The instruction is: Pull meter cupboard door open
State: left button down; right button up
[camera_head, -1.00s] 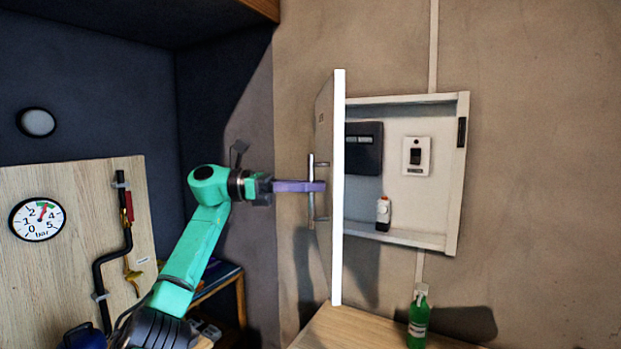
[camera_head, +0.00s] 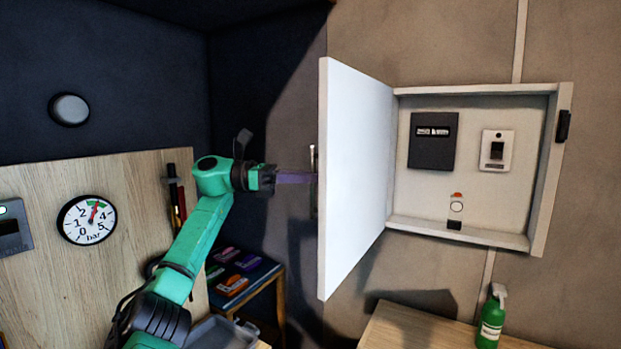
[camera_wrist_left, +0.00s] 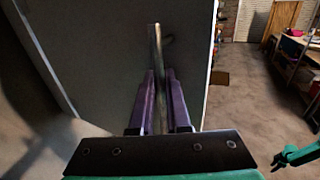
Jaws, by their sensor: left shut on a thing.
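The meter cupboard (camera_head: 420,228) hangs on the wall at right in the head view. Its white door (camera_head: 355,170) is swung wide open to the left, and the inside is in plain view. My left gripper (camera_head: 311,178) reaches in from the left to the door's outer side. In the left wrist view my left gripper (camera_wrist_left: 158,80) has its two purple fingers shut on the metal bar handle (camera_wrist_left: 155,42), one on each side. In the head view the door edge hides most of the handle (camera_head: 313,155).
Inside the cupboard are a dark meter box (camera_head: 433,141) and a white switch (camera_head: 496,150). A green spray bottle (camera_head: 491,318) stands on a wooden top (camera_head: 410,328) below. A board with a pressure gauge (camera_head: 87,220) and a small table (camera_head: 262,270) are at left.

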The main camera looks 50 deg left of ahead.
pick_arm(q)
jog(key=shift+a+f, duration=0.1)
jog(key=shift+a, duration=0.05)
jog(key=c, duration=0.9)
grip_release()
jog(key=p+v, duration=0.3)
jog(key=v, duration=1.1)
jog(key=shift+s+a+p, duration=0.1)
jog(key=shift+s+p, duration=0.15)
jog(key=shift+p, duration=0.15)
